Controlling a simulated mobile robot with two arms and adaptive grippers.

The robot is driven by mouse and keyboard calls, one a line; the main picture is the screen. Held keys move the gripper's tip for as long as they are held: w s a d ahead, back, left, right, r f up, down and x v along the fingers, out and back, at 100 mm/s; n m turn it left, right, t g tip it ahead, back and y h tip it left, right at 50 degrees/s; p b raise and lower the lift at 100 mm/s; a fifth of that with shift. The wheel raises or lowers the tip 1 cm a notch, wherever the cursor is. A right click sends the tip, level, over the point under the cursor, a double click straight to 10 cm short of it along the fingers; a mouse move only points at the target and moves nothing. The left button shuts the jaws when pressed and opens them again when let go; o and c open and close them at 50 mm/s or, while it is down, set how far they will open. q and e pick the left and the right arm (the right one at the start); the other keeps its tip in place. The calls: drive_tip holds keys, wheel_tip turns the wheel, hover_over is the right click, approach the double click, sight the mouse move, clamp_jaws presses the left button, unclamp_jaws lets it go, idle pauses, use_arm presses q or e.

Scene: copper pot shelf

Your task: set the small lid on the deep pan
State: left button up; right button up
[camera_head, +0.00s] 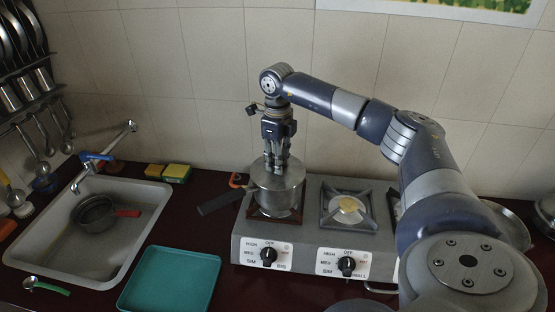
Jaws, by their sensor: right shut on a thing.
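The deep pan (276,198) is a grey metal pot on the left burner of the stove, with its dark handle (220,202) pointing left. The small lid (292,176) is a grey disc at the pan's mouth, under my right gripper. My right gripper (277,168) points straight down over the pan, with its fingers shut on the lid's top. The fingers hide the lid's knob. I cannot tell whether the lid rests on the rim or hovers just above it. My left gripper is not in view.
The right burner (348,206) is empty. A teal tray (171,281) lies left of the stove. The sink (38,238) holds a dark pan with a red handle (128,213). Sponges (176,172) lie by the wall. My right arm spans the right side.

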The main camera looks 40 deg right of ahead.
drive_tip(key=shift+f, duration=0.15)
drive_tip(key=o, duration=1.2)
drive_tip(key=shift+c, duration=0.2)
wheel_tip(320, 180, up, 12)
drive_tip(key=shift+f, duration=0.1)
